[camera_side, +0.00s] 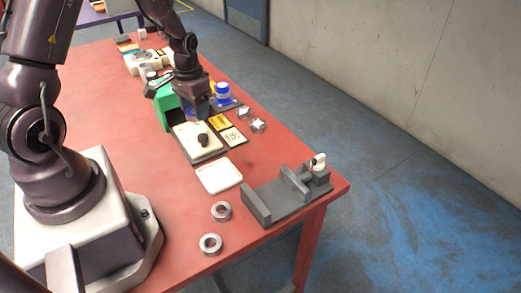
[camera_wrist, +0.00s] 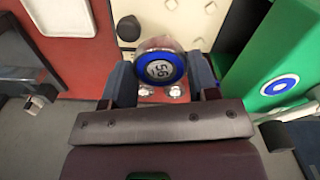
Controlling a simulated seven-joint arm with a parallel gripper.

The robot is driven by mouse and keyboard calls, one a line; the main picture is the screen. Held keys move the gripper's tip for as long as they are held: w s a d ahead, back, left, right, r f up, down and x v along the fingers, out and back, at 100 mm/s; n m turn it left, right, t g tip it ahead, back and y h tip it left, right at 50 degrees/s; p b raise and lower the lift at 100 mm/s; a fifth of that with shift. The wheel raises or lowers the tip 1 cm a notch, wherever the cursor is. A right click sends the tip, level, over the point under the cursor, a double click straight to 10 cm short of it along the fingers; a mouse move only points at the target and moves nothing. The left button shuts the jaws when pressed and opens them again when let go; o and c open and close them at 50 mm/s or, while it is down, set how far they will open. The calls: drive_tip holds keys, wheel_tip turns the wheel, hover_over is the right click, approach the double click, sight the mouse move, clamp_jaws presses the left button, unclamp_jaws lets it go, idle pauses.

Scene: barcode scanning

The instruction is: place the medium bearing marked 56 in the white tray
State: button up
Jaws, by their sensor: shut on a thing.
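My gripper (camera_wrist: 161,75) is shut on a round bearing (camera_wrist: 160,68) with a blue ring and a grey centre marked 56, seen face-on between the fingers in the wrist view. In the side view my gripper (camera_side: 200,108) is above the table, just behind the cream board; the bearing is hard to make out there. The white tray (camera_side: 219,176) lies flat and empty on the red table, in front of the cream board and apart from my gripper. Part of the tray (camera_wrist: 60,16) shows at the top left of the wrist view.
A cream board (camera_side: 188,135) with a black knob lies between my gripper and the tray. A green block (camera_side: 163,104) stands beside my gripper. A grey fixture (camera_side: 285,197) is right of the tray. Two metal rings (camera_side: 221,211) (camera_side: 210,244) lie in front of it.

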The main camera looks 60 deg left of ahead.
drive_tip(key=w+d+r+m, duration=0.2)
drive_tip(key=w+d+r, duration=0.1)
drive_tip(key=d+r, duration=0.5)
drive_tip(key=w+d+r+m, duration=0.1)
drive_tip(key=w+d+r, duration=0.1)
drive_tip(key=d+r, duration=0.65)
drive_tip(key=w+a+f+n, duration=0.2)
drive_tip(key=a+n, duration=0.2)
drive_tip(key=a, duration=0.3)
drive_tip(key=n, duration=1.4)
hover_over(142, 114)
wheel_tip(142, 114, down, 20)
drive_tip(key=shift+r, duration=0.2)
drive_tip(key=shift+f, duration=2.05)
